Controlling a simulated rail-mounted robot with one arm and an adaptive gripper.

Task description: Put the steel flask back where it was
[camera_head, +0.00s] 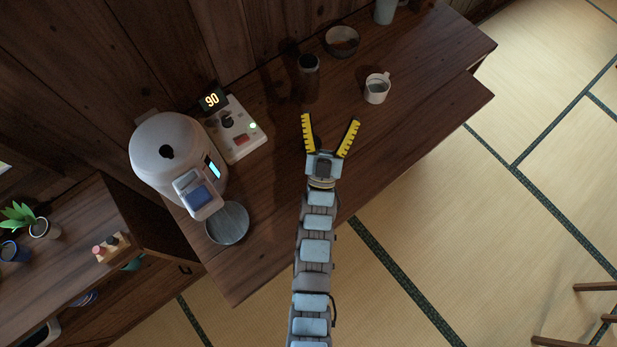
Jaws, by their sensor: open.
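A dark cylindrical container (309,78), which may be the steel flask, stands upright on the dark wooden counter (440,80) near the back wall. My gripper (330,120) is open and empty over the counter. Its two yellow fingers are spread apart, and the dark container is beyond them, a little up and left in the picture. It looks apart from the fingers. A pale grey jug or cup (385,11) is partly cut off at the top edge.
A white mug (376,88) and a dark round bowl (341,41) stand near the container. A white dispenser (165,150) with a round metal tray (228,223) and a control box (238,130) reading 90 are at the left. Bare counter lies right of my gripper.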

